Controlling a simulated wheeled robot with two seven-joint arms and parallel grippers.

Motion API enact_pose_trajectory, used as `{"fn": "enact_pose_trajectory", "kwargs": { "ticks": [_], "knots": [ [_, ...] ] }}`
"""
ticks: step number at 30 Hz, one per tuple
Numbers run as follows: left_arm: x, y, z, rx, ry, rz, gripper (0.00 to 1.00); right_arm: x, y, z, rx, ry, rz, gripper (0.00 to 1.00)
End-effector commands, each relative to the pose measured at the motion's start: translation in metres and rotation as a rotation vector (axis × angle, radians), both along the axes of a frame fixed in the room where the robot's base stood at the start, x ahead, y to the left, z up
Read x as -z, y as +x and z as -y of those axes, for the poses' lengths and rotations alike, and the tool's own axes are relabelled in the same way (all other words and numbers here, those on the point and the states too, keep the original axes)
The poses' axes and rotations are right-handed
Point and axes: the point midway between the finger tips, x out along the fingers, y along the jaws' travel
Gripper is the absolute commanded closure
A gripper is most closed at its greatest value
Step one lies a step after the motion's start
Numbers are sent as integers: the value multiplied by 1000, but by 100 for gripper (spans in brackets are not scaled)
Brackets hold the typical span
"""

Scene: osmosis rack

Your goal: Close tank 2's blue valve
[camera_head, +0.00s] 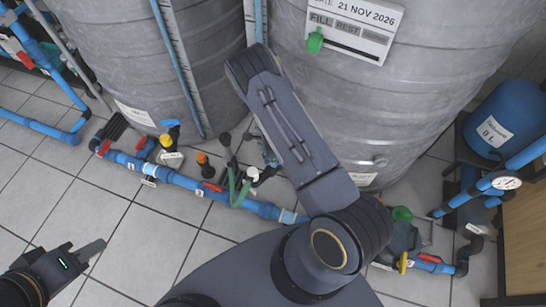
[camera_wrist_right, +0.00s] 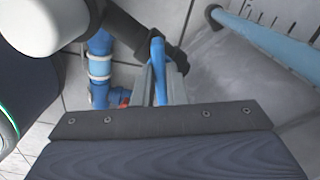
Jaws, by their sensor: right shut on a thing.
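A blue valve handle (camera_wrist_right: 158,72) stands upright between the two grey fingers of my right gripper (camera_wrist_right: 160,88) in the right wrist view. The gripper is shut on it. The handle's lower end and the valve body are hidden by the gripper. In the head view my right arm covers this spot, and I cannot make out the right gripper there. Another blue handle (camera_head: 171,124) shows below the left tank (camera_head: 150,60). The right tank (camera_head: 440,110) carries a dated label. I cannot read a tank number. My left gripper (camera_head: 92,250) is low at the left, over bare floor; its jaw opening is unclear.
A blue pipe (camera_head: 215,189) with several valves runs along the tanks' feet. A blue pressure vessel (camera_head: 505,118) and a gauge (camera_head: 506,182) stand right. Floor at front left is clear.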

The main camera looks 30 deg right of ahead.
Motion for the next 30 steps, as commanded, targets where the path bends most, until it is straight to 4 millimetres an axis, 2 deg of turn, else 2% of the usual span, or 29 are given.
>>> {"fn": "enact_pose_trajectory", "kwargs": {
  "ticks": [18,30],
  "knots": [
    [-10,0,0,0,0,0,66,-1,2,1,554,-1,1,100],
    [-12,0,0,0,0,0,66,0,2,2,752,0,0,100]
  ]
}}
